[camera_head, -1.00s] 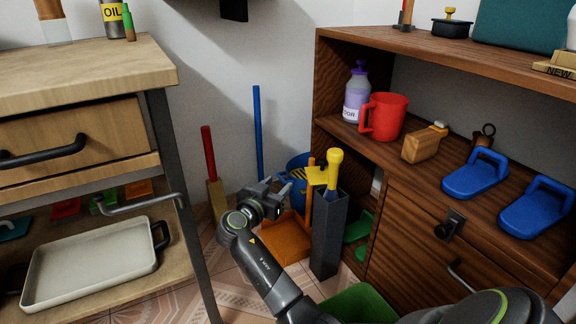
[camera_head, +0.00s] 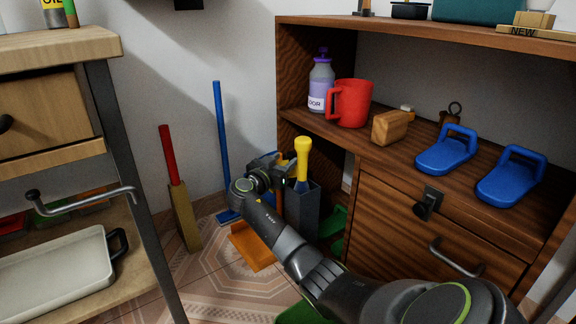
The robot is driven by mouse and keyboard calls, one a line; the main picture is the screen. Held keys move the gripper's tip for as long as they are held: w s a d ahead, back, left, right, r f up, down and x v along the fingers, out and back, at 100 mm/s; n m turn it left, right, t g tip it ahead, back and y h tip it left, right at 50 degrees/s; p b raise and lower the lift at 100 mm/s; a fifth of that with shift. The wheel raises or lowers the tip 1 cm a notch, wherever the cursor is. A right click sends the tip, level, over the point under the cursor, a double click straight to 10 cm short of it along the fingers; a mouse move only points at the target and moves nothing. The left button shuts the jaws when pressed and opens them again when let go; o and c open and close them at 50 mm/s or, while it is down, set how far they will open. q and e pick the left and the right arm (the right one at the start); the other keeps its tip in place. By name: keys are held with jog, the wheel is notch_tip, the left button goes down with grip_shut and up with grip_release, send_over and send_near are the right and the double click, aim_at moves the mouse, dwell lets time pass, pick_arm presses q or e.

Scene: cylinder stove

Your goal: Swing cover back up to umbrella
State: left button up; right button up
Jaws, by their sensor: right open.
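The umbrella (camera_head: 303,150) has a yellow handle and stands upright in a tall dark grey holder (camera_head: 306,210) beside the wooden cabinet. My right gripper (camera_head: 282,166) is open, at the end of the arm that comes in from the lower right. Its fingers are just left of the umbrella handle and overlap the holder's top-left area in the picture. I cannot tell whether they touch anything. No cover can be made out clearly; that area is behind the gripper. My left gripper is not in view.
An orange dustpan (camera_head: 252,246) lies on the floor under my arm. A blue pole (camera_head: 220,135) and a red-handled tool (camera_head: 168,155) stand by the wall. The cabinet (camera_head: 395,225) is close on the right, the workbench (camera_head: 50,45) on the left.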

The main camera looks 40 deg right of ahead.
aim_at(289, 156)
jog(key=shift+b+x, duration=0.5)
jog(key=shift+x, duration=1.15)
grip_shut()
